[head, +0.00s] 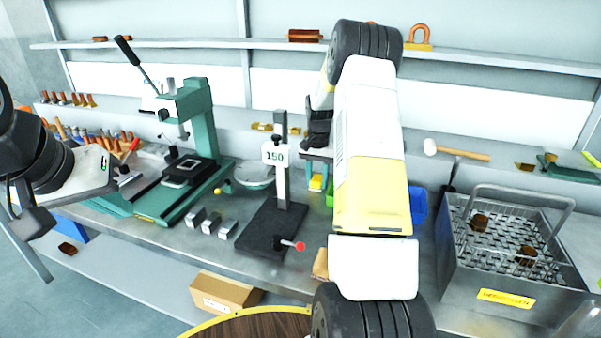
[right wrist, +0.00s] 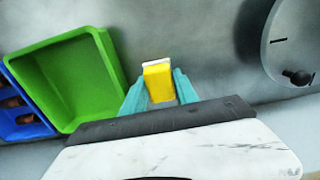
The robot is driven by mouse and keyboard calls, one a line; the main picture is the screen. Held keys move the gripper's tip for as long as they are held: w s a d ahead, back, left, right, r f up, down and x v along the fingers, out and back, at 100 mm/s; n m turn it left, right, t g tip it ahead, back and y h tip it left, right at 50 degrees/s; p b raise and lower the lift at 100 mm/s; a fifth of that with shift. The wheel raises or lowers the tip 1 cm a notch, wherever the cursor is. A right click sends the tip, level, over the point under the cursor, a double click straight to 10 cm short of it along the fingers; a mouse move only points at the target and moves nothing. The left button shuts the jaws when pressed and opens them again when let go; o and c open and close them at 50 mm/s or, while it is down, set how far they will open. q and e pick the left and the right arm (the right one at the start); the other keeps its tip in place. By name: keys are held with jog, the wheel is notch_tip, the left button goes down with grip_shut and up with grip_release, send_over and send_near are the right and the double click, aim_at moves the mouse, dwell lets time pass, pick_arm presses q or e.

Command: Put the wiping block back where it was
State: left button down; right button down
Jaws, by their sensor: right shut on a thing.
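The wiping block (right wrist: 158,81) is yellow with a white end and sits between the two teal fingers of my right gripper (right wrist: 159,92) in the right wrist view. The fingers are shut on its sides. In the head view the block (head: 316,183) shows small below my right gripper (head: 317,174), left of my arm and behind the black stand. I cannot tell whether it touches the bench. My left gripper (head: 36,222) is at the far left of the head view, away from the block; its fingertips are not clear.
A green bin (right wrist: 108,68) stands just left of the block, with a blue bin (right wrist: 12,131) beyond it. A round grey dish (right wrist: 290,45) is to the right. In the head view are a black stand marked 150 (head: 262,232), a green press (head: 198,120) and a metal basket tank (head: 462,262).

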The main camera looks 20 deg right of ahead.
aim_at(317, 178)
jog(key=shift+f, duration=0.15)
jog(key=c, duration=0.9)
grip_release()
jog(key=shift+c, duration=0.2)
notch_tip(317, 178, up, 12)
jog(key=shift+r, duration=0.2)
